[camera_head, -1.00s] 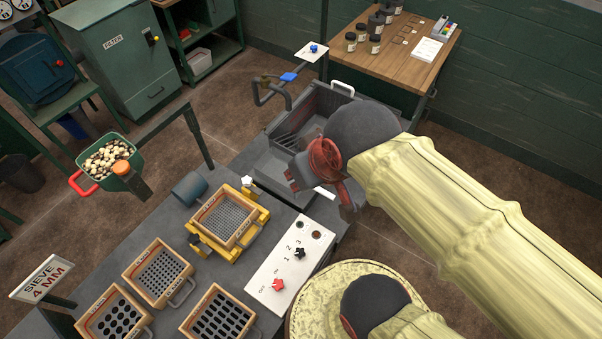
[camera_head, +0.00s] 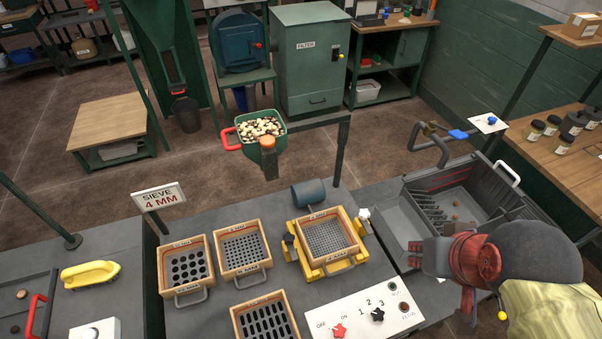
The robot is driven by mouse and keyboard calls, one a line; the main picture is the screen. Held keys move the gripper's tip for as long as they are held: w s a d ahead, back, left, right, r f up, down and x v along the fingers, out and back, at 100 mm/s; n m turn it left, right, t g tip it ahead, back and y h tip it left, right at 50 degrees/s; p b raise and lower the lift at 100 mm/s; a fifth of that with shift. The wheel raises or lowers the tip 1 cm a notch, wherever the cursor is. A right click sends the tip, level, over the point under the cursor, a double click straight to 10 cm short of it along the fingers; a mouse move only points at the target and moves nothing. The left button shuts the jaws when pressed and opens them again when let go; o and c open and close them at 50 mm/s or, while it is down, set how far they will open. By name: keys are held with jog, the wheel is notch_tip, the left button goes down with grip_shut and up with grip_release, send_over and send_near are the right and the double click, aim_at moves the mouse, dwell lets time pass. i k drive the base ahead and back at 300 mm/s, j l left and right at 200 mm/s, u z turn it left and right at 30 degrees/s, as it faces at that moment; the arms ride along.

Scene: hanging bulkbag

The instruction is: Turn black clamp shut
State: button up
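A sieve (camera_head: 327,236) in a wooden frame sits on the yellow shaker frame (camera_head: 342,264) on the grey bench. The black clamp (camera_head: 289,239) is a small dark knob at the left side of the yellow frame. Its exact turn is too small to tell. A white clamp knob (camera_head: 364,213) is on the right side of that frame. My gripper (camera_head: 424,258) is at the right, over the bench edge by the grey sink, well apart from the black clamp. My wrist partly hides it, and I cannot tell whether its fingers are open.
A control panel (camera_head: 362,318) with red and black knobs lies in front of the shaker. Several loose sieves, one of them here (camera_head: 187,267), sit left of it. A yellow brush (camera_head: 91,275) lies far left. The sink (camera_head: 400,225) is right.

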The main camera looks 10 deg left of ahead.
aim_at(288, 238)
jog(key=k+j+z, duration=0.3)
jog(key=k+j, duration=0.45)
jog(key=k+l, duration=0.05)
jog(key=k, duration=0.05)
